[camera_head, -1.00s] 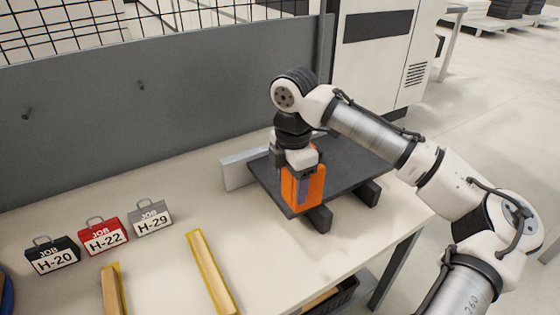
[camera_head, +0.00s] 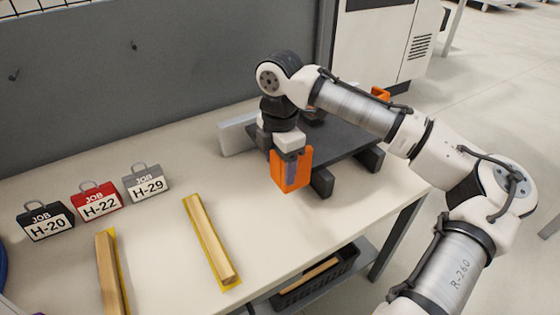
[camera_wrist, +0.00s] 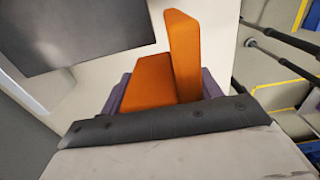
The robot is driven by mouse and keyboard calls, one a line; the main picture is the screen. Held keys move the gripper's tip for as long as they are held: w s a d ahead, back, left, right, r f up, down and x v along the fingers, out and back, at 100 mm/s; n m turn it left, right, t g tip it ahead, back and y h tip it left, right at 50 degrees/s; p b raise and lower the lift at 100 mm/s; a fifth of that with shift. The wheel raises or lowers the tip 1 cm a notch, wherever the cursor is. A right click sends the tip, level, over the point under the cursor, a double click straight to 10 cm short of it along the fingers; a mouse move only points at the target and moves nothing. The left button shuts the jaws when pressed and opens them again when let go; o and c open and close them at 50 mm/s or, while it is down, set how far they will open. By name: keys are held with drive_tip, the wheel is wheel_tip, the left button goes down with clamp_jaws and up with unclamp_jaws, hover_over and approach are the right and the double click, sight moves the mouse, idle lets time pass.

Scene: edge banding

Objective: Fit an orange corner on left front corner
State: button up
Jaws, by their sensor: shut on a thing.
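The orange corner (camera_head: 291,171) is held between the purple fingers of my gripper (camera_head: 290,165), in front of and left of the dark panel (camera_head: 345,147). In the wrist view, the orange corner (camera_wrist: 150,80) is an angled piece between the fingers. The dark panel (camera_wrist: 75,30) lies at the upper left there, with a pale gap between its corner and the piece. In the head view, my gripper and the piece hide the panel's left front corner. Another orange piece (camera_head: 380,93) shows behind my arm at the panel's far side, partly hidden.
The panel rests on dark supports (camera_head: 322,181) on the pale bench (camera_head: 270,225), with a light rail (camera_head: 237,134) at its left. Two wooden strips (camera_head: 210,240) and three job tags (camera_head: 98,200) are farther left. A dark crate (camera_head: 320,275) sits below.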

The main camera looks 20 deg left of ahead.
sight(280, 186)
drive_tip(key=shift+f+b, duration=3.55)
drive_tip(key=shift+f, duration=0.25)
drive_tip(key=shift+w+r+p, duration=0.3)
drive_tip(key=shift+p, duration=0.2)
drive_tip(key=shift+w+a+f, duration=0.1)
drive_tip(key=shift+w, duration=0.45)
drive_tip(key=o, duration=1)
wheel_tip(280, 186, up, 14)
drive_tip(key=shift+f, duration=0.1)
